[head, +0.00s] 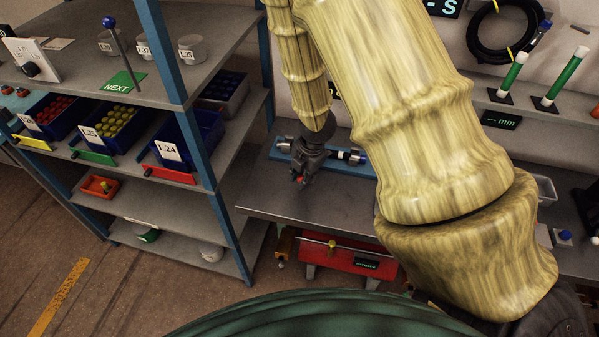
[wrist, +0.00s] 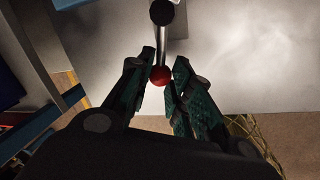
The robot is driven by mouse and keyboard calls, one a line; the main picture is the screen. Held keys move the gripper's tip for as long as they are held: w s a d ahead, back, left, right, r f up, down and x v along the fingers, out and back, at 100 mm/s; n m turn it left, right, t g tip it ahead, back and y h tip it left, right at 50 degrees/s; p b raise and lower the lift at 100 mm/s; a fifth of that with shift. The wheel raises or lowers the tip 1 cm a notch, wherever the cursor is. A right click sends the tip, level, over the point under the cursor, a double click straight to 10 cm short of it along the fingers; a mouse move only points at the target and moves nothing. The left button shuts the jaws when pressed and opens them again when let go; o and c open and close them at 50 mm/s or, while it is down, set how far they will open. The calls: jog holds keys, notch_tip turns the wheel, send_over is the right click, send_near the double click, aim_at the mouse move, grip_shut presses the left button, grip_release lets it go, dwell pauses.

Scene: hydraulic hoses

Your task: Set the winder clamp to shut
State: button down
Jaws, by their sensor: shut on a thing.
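A lever with a red ball knob (wrist: 160,76) shows in the wrist view. Its bright metal rod (wrist: 162,45) runs up to a black round part at the top edge. It appears to be the winder clamp's handle; the clamp body is mostly out of that view. My gripper (wrist: 165,64) has its two fingers on either side of the knob and is shut on it. In the head view my gripper (head: 300,175) is over the grey bench, in front of a blue fixture (head: 345,164) with metal and black parts. A bit of red shows at the fingertips. My arm hides part of the fixture.
The grey bench top (head: 300,208) is clear in front of the fixture. A shelf rack (head: 200,150) with bins stands close on the left. A red unit (head: 320,262) with a yellow knob is below the bench edge. Green-and-white posts (head: 566,75) stand at the right.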

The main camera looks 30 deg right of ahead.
jog(key=shift+s+d+n, duration=0.3)
jog(key=shift+s+n, duration=0.1)
jog(key=shift+n, duration=0.4)
jog(key=c, duration=1.3)
grip_release()
jog(key=shift+d+r, duration=0.1)
jog(key=shift+r, duration=0.7)
jog(key=r, duration=0.3)
jog(key=s+r, duration=0.1)
jog(key=r, duration=0.2)
jog(key=s+d+r, duration=0.1)
jog(key=r, duration=0.3)
